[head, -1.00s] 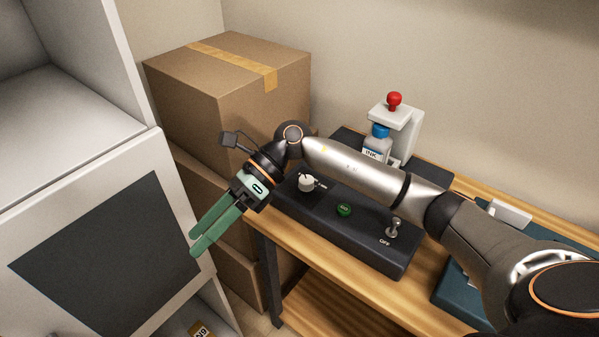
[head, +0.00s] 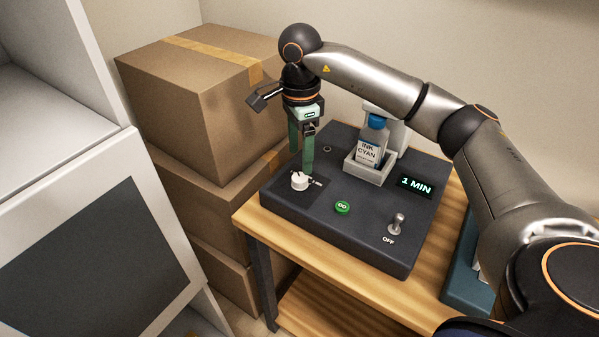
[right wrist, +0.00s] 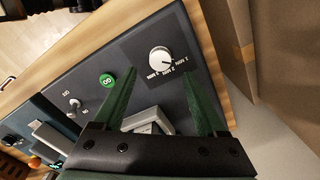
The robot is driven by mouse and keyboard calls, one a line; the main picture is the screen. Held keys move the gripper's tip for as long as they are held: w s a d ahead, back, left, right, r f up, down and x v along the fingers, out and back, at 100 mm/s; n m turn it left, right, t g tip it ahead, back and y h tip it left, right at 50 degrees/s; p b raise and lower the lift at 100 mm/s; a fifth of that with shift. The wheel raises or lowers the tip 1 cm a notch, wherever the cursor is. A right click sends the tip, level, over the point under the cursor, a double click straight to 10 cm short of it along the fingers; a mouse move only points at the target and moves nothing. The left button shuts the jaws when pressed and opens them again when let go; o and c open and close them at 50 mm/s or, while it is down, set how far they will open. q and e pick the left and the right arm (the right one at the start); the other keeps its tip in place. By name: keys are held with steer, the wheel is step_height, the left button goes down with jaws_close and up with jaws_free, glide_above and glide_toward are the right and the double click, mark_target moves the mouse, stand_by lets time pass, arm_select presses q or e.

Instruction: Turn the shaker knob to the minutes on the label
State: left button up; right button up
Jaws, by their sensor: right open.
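The white shaker knob (head: 300,182) sits on the dark shaker box (head: 325,240), at its left end. It also shows in the right wrist view (right wrist: 160,58), with a dark pointer and small white minute marks that I cannot read surely. A lit display (head: 416,185) reads "1 MIN". The ink bottle (head: 369,153) stands in a pale holder; its label reads "INK CYAN", with smaller print below that is too small to read. My right gripper (head: 302,172) points down just above and behind the knob, open and empty; contact is not clear. My left gripper is not in view.
A green GO button (head: 342,207) and a toggle switch (head: 397,222) over the word "OFF" are on the box top. Cardboard boxes (head: 190,100) stack behind left. A white cabinet (head: 60,170) stands at left. The wooden table's (head: 262,228) front edge is bare.

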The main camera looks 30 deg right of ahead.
mark_target(300, 177)
step_height(300, 177, down, 6)
steer(key=shift+r, duration=0.1)
steer(key=shift+c, duration=0.2)
jaws_close()
stand_by(0.6)
